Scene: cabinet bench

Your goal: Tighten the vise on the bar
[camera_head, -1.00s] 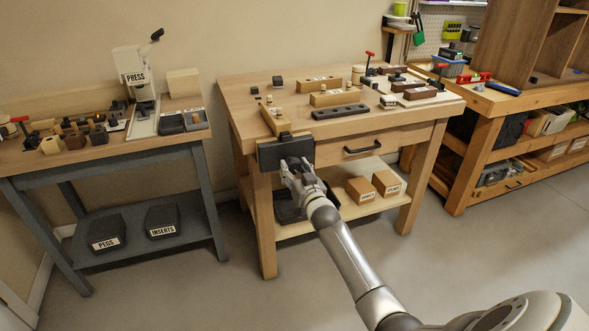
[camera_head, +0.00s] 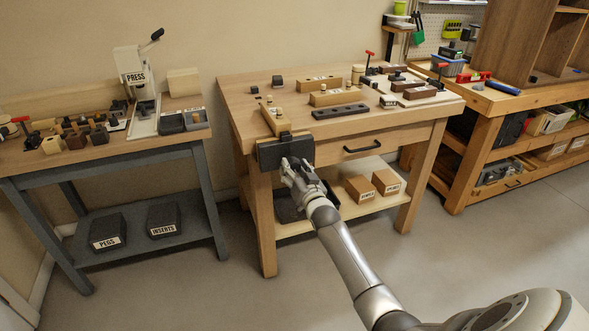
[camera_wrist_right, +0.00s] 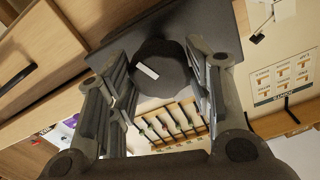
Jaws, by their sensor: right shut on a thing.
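The vise has a dark front jaw (camera_head: 271,154) at the front left corner of the middle bench. A light wooden bar (camera_head: 275,121) lies on the bench top just behind this jaw; I cannot tell whether jaw and bar touch. My right gripper (camera_head: 290,168) is at the front of the vise. In the right wrist view my right gripper (camera_wrist_right: 160,70) has its fingers on both sides of a round dark knob (camera_wrist_right: 158,77) with a white mark, shut on it. The dark jaw plate (camera_wrist_right: 205,22) is behind the knob. My left gripper is not in view.
The middle bench top (camera_head: 240,94) holds wooden blocks, a dark slotted bar (camera_head: 340,112) and clamps. A drawer handle (camera_head: 362,147) is right of the vise. A press (camera_head: 135,75) stands on the left bench. The floor in front is clear.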

